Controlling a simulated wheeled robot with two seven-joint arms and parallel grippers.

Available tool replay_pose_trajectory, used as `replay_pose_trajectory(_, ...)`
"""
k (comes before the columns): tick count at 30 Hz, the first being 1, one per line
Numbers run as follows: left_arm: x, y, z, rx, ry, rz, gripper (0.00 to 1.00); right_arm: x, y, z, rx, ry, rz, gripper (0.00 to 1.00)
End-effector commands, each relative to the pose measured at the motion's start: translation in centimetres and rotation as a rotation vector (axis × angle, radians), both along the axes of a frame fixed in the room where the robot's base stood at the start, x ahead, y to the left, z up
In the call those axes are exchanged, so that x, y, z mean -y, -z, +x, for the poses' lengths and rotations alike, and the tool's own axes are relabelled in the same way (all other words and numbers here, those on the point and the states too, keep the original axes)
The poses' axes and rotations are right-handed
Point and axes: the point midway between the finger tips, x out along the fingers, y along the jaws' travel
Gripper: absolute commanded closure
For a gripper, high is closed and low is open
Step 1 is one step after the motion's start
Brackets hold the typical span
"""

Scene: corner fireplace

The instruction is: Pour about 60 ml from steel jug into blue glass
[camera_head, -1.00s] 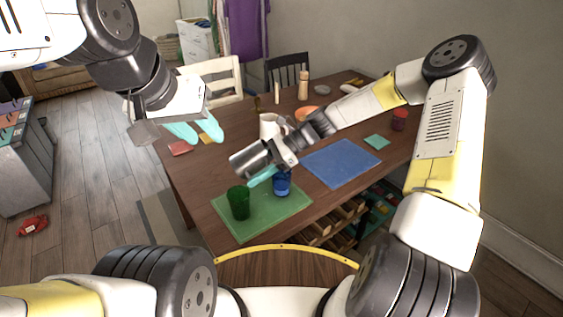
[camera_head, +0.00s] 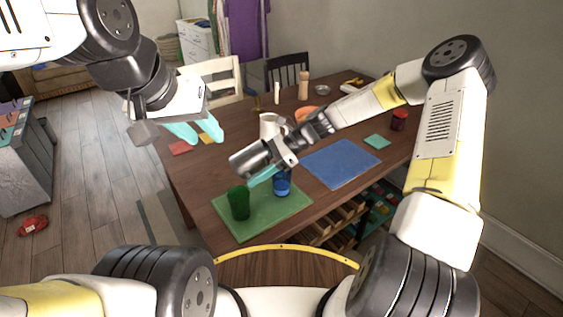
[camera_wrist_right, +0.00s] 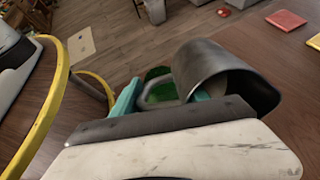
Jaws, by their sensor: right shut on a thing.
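The steel jug (camera_head: 249,159) is held above the green mat (camera_head: 262,219), its body tilted well over. In the right wrist view the jug (camera_wrist_right: 205,62) has its dark mouth towards the lower right; its contents cannot be made out. My right gripper (camera_head: 266,175) is shut on the jug at its handle side. The blue glass (camera_head: 282,185) stands upright on the mat, just below and right of the right gripper; it is not visible in the right wrist view. My left gripper (camera_head: 197,132) is open and empty, over the table's left end.
A green glass (camera_head: 239,203) stands on the mat left of the blue glass. A blue mat (camera_head: 341,163) lies to the right. A white vessel (camera_head: 269,122) and an orange bowl (camera_head: 306,114) stand behind the right gripper. A red jar (camera_head: 399,120) stands at the right.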

Motion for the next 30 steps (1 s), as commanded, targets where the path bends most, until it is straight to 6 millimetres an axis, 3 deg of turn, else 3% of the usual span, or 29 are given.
replay_pose_trajectory(11,0.0,0.0,0.0,0.000,0.000,0.000,0.64,0.0,-0.3,0.0,0.019,-0.002,-0.054,1.00)
replay_pose_trajectory(18,0.0,0.0,0.0,0.000,0.000,0.000,0.64,0.1,0.8,0.0,0.063,-0.003,-0.208,1.00)
replay_pose_trajectory(30,0.0,0.0,0.0,0.000,0.000,0.000,0.64,-0.4,0.0,-0.1,0.117,0.003,-0.412,1.00)
